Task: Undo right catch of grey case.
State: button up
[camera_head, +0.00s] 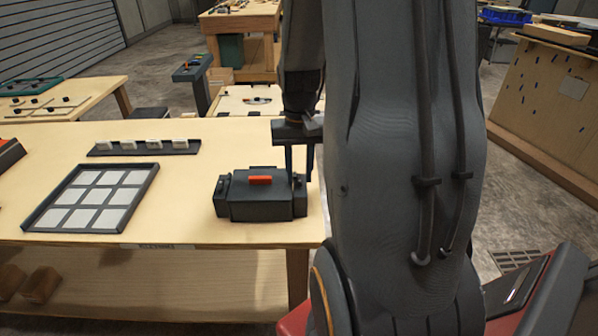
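The grey case (262,205) is a dark box near the right front of the wooden table. It looks closed and has an orange-red piece (260,180) on top. A small latch-like part (224,184) shows on its left side. My gripper (300,178) points down at the case's right end, its two fingers on or just beside that end. A gap shows between the fingers. The right catch is hidden or too small to make out among the fingers, and I cannot tell whether they touch it.
A dark tray with pale square tiles (45,219) lies to the left of the case. A dark rack with several white pieces (145,151) lies behind. A red item (8,153) is at the left edge. The table's right edge is close to the case.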

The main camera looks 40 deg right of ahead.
aim_at(299, 179)
grip_shut()
jog(key=shift+m+p, duration=0.35)
jog(key=shift+m, duration=0.35)
jog(key=shift+o, duration=0.4)
grip_release()
notch_tip(299, 179, up, 8)
jog(key=b, duration=0.1)
jog(key=shift+f, duration=0.1)
